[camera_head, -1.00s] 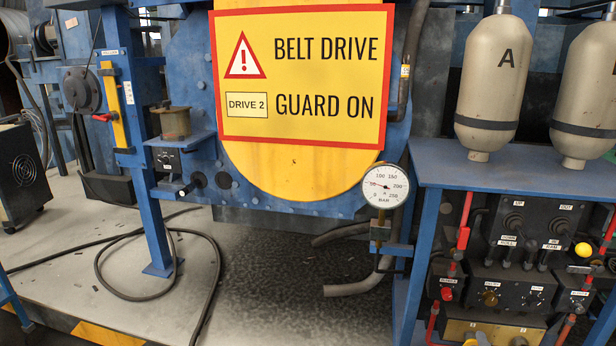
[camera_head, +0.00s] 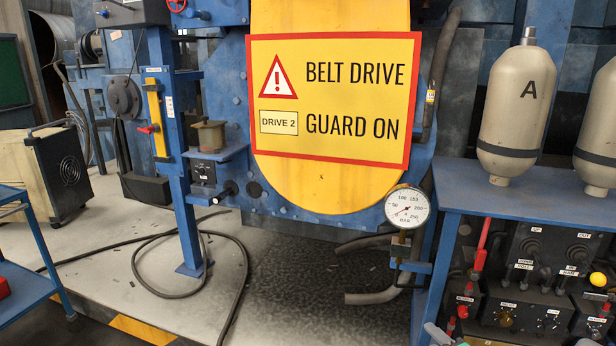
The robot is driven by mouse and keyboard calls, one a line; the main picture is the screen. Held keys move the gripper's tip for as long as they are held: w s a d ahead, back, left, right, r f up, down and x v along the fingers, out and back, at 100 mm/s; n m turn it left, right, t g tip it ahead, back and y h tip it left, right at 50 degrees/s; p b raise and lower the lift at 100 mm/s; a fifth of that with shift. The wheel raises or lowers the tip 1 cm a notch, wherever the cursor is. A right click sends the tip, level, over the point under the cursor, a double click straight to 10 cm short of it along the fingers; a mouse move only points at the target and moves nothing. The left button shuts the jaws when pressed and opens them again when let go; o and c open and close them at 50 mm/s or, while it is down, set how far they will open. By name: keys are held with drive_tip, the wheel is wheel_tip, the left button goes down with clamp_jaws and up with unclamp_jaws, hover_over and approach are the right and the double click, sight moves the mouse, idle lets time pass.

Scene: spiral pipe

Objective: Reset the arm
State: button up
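My gripper is not clearly in view, and neither is a whole arm. A small pale shape (camera_head: 437,334) shows at the bottom edge, in front of the blue bench; I cannot tell what it is.
A yellow belt guard with a warning sign (camera_head: 333,98) stands ahead, with a pressure gauge (camera_head: 407,207) at its lower right. A blue bench (camera_head: 545,196) carries grey cylinders and control boxes at right. A blue cart (camera_head: 28,286) is at lower left. A hose (camera_head: 240,275) loops over the pale floor.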

drive_tip(key=s+a+r+n+g+y+p, duration=0.25)
drive_tip(key=a+r+n+g+p, duration=0.45)
drive_tip(key=a+r+n+p, duration=0.6)
drive_tip(key=s+a+r+g+h+p, duration=0.2)
drive_tip(key=s+a+r+p, duration=0.1)
drive_tip(key=s+r, duration=0.5)
drive_tip(key=s+a+r+n+g+h+p, duration=0.1)
drive_tip(key=s+r+p, duration=0.4)
drive_tip(key=r, duration=0.5)
drive_tip(key=s+a+g+h, duration=0.1)
drive_tip(key=s+a, duration=0.1)
drive_tip(key=shift+s, duration=0.35)
